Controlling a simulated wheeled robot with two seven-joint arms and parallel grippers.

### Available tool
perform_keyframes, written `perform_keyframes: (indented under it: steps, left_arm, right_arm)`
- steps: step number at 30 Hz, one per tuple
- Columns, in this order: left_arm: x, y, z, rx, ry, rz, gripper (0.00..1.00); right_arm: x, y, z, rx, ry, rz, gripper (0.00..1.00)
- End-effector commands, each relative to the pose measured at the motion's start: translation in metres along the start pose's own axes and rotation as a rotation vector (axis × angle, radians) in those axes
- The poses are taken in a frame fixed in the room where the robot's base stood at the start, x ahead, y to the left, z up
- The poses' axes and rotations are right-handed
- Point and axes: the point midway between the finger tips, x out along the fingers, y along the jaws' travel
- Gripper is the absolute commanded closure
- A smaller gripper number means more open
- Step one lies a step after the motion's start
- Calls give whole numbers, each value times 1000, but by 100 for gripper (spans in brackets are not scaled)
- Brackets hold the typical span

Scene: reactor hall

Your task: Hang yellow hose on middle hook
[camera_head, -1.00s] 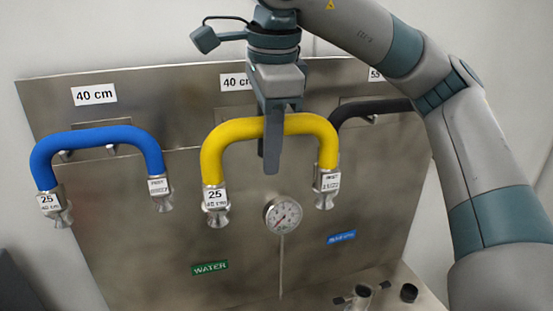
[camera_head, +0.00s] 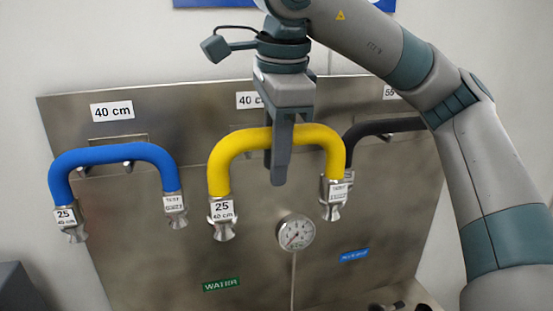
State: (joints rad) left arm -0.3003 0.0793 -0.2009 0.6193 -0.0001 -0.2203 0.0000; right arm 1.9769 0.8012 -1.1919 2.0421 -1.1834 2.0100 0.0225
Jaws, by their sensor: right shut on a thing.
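The yellow hose (camera_head: 233,153) is an arch with metal couplings hanging down at both ends. My left gripper is not in view.
The blue hose (camera_head: 112,154) hangs on the left hook. The black hose (camera_head: 385,127) hangs at the right, partly behind the yellow hose and my arm. A round gauge (camera_head: 296,232) sits below the yellow hose, with a green WATER label (camera_head: 221,284) to its lower left.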

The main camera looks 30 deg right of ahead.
Motion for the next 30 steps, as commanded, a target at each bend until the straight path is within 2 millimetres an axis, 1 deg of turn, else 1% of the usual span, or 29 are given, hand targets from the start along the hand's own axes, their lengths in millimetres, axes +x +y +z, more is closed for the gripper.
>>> perform_keyframes:
  steps: [30]
  left_arm:
    - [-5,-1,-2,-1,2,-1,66]
  right_arm:
    - [16,-54,0,2,-1,0,100]
